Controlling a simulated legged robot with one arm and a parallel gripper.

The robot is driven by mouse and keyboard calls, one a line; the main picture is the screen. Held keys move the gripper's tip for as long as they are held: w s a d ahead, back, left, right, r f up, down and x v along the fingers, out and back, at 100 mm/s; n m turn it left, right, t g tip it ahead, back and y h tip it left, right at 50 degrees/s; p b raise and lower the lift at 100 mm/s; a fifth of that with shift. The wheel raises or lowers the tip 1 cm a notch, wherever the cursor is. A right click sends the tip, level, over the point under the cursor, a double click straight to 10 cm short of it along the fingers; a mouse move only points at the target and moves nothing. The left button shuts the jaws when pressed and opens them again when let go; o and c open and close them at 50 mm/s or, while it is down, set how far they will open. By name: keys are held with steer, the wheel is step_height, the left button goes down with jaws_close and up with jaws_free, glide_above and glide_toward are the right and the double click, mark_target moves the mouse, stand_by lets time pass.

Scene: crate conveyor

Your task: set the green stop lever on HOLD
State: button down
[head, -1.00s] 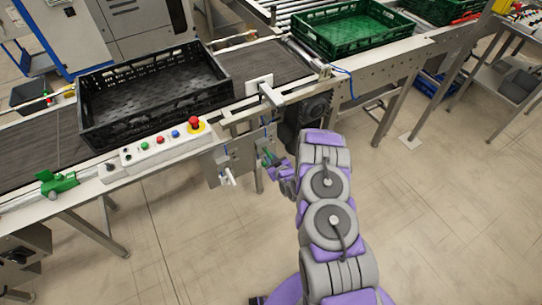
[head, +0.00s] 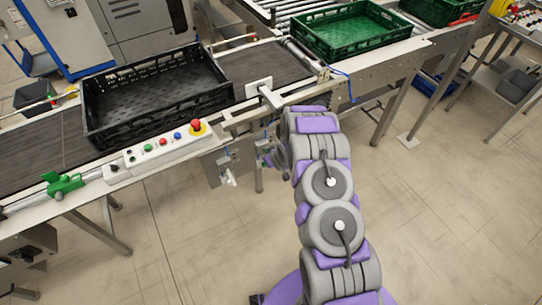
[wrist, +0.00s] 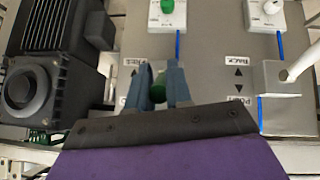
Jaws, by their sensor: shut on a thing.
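The green stop lever (wrist: 158,92) shows as a green grip between the two blue-grey fingers of my gripper (wrist: 158,88) in the wrist view. My gripper is shut on it, in front of a grey panel (wrist: 205,65). The fingers and the dark gripper body hide most of the lever. The panel's lettering appears upside down, and I cannot make out HOLD or tell the lever's setting. In the head view my gripper (head: 271,158) is small and partly hidden by my arm at the conveyor's front side.
A black motor (wrist: 45,75) is at left. A black crate (head: 155,92) stands on the belt, beside a red button (head: 196,125).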

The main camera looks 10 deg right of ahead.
steer(key=shift+w+r, duration=0.2)
steer(key=c, duration=1.2)
jaws_free()
steer(key=shift+w+a+f, duration=0.1)
steer(key=shift+o, duration=0.6)
steer(key=shift+s, duration=0.2)
steer(key=p+v, duration=0.1)
steer(key=v, duration=1.6)
steer(key=shift+s+a, duration=0.1)
